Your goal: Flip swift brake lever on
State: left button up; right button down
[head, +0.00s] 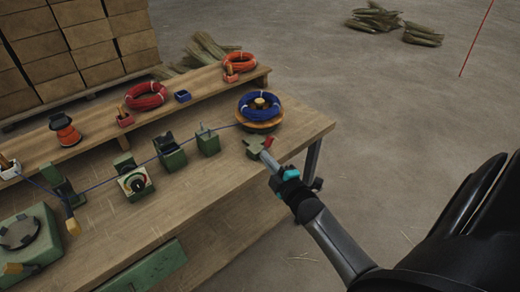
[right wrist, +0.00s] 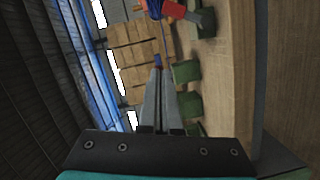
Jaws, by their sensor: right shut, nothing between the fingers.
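The swift (head: 258,123) is a round wooden disc with a coil of blue cord (head: 242,107) on it, at the right end of the bench. In front of it is a small green bracket (head: 254,146) with a red lever tip (head: 268,142), which I take as the brake lever. My right gripper (head: 265,156) is shut and empty, its tip right beside the bracket. I cannot tell whether it touches. My left gripper is not in view.
The wooden bench (head: 185,205) carries a row of green fixtures (head: 172,157) with a blue cord strung along them. Red coils (head: 146,96) lie on the raised back shelf. A green machine (head: 28,240) stands at left.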

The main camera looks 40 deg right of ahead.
jog(key=s, duration=0.3)
jog(key=shift+s+a+r, duration=0.1)
jog(key=shift+a+r, duration=0.05)
jog(key=shift+r, duration=0.05)
dwell(0.4)
jog(key=s+a+f+m+g, duration=0.25)
jog(key=s+f, duration=0.25)
jog(key=f, duration=0.4)
jog(key=s+a+f+m+g+y+b, duration=0.1)
jog(key=s+a+f+m+g, duration=0.2)
jog(key=f, duration=0.6)
jog(key=s+a+f+m+g, duration=0.1)
jog(key=s+a+f+g, duration=0.2)
jog(key=s+f, duration=0.45)
jog(key=s+a+f+m+g, duration=0.1)
jog(key=s+f, duration=0.3)
jog(key=s, duration=0.4)
jog(key=s+a+f+m+g+y+b, duration=0.1)
jog(key=s+a+f+g, duration=0.3)
jog(key=s, duration=0.3)
jog(key=s+a+f+m+g, duration=0.2)
jog(key=s+a+f, duration=0.1)
jog(key=s+f, duration=0.3)
jog(key=s, duration=0.2)
jog(key=shift+s+f+y, duration=0.15)
jog(key=shift+s+y, duration=0.15)
